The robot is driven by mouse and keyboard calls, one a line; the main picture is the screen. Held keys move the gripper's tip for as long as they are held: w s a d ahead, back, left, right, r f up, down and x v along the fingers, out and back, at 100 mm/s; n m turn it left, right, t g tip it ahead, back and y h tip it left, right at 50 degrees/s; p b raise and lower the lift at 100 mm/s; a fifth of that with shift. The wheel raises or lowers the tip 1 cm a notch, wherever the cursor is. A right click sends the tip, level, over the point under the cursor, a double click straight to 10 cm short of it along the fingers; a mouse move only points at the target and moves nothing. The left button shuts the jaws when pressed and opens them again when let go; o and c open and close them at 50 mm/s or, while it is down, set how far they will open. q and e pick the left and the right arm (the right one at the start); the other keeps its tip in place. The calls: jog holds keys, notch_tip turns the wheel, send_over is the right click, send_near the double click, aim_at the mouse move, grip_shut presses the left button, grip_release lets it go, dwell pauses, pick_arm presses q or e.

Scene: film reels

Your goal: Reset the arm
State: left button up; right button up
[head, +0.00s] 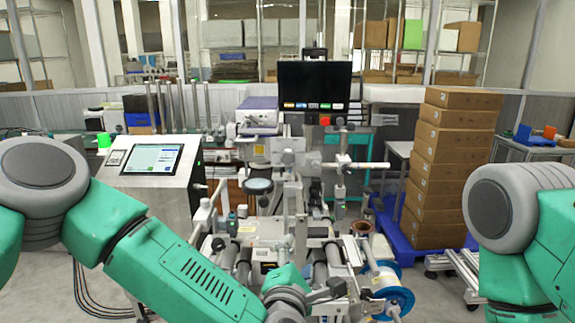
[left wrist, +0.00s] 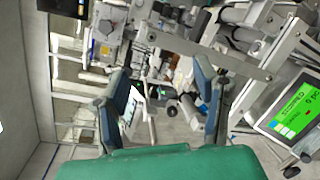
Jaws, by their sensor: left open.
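My left gripper (head: 335,292) is low in the middle of the head view, in front of the machine (head: 285,225). Its green forearm reaches in from the left. In the left wrist view its two dark fingers (left wrist: 163,82) stand wide apart with nothing held between them. The machine's rollers and frame show beyond them. My right arm shows at the right edge of the head view, but its gripper is outside the picture. A blue-rimmed film reel (head: 392,290) sits at the machine's lower right.
A black monitor (head: 314,84) is above the machine. Stacked cardboard boxes (head: 437,170) stand at right on a blue pallet (head: 398,240). Cables lie on the floor at left.

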pick_arm(q)
jog(key=s+a+f+m+g+b, duration=0.2)
jog(key=s+a+f+m+g, duration=0.25)
jog(key=f, duration=0.55)
jog(key=s+a+f+m+g+h+b, duration=0.1)
jog(key=s+a+f+m+b, duration=0.15)
jog(key=s+f+m, duration=0.6)
jog(key=s+a+f+m+g+b, duration=0.2)
jog(key=s+a+f+g, duration=0.15)
jog(key=f, duration=0.75)
jog(key=s+a+f+m+g+y+b, duration=0.2)
jog(key=s+a+f+m+g, duration=0.1)
jog(key=s+a, duration=0.6)
jog(key=s+a+f+m+g+y+b, duration=0.2)
jog(key=s+a+f+m+g, duration=0.2)
jog(key=s+a+f, duration=0.3)
jog(key=s+a+m, duration=0.1)
jog(key=s+a, duration=0.1)
jog(key=a, duration=0.1)
jog(key=shift+s+a+b, duration=0.3)
jog(key=shift+a+b, duration=0.05)
